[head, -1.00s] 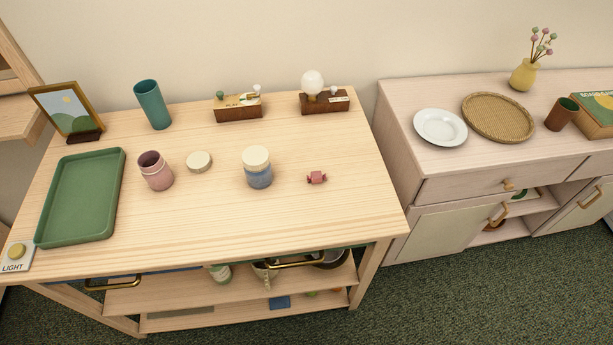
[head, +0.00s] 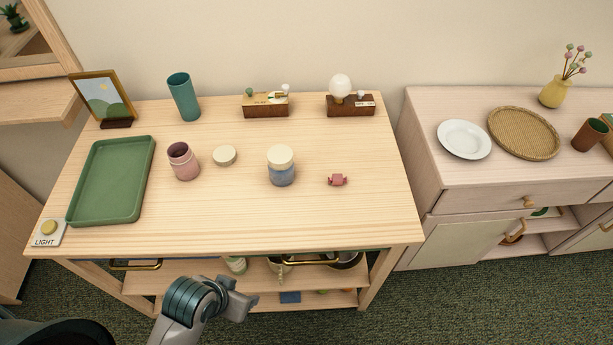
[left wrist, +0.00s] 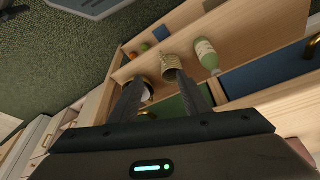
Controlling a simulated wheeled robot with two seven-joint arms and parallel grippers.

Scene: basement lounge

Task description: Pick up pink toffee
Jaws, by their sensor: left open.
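The pink toffee (head: 338,180) is a small pink wrapped piece lying on the right part of the light wooden table (head: 240,215). My left gripper (head: 246,304) is low in the head view, in front of the table's front edge, well apart from the toffee. In the left wrist view its two dark fingers (left wrist: 161,92) are spread with a gap between them. They point toward the shelf under the table, and the toffee does not show there. My right gripper is not in view.
A blue jar with a cream lid (head: 281,166) stands left of the toffee. A round lid (head: 224,155), pink cup (head: 183,161) and green tray (head: 112,182) lie farther left. Brass drawer handles (head: 318,262) stick out at the table's front. A sideboard (head: 470,196) stands right.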

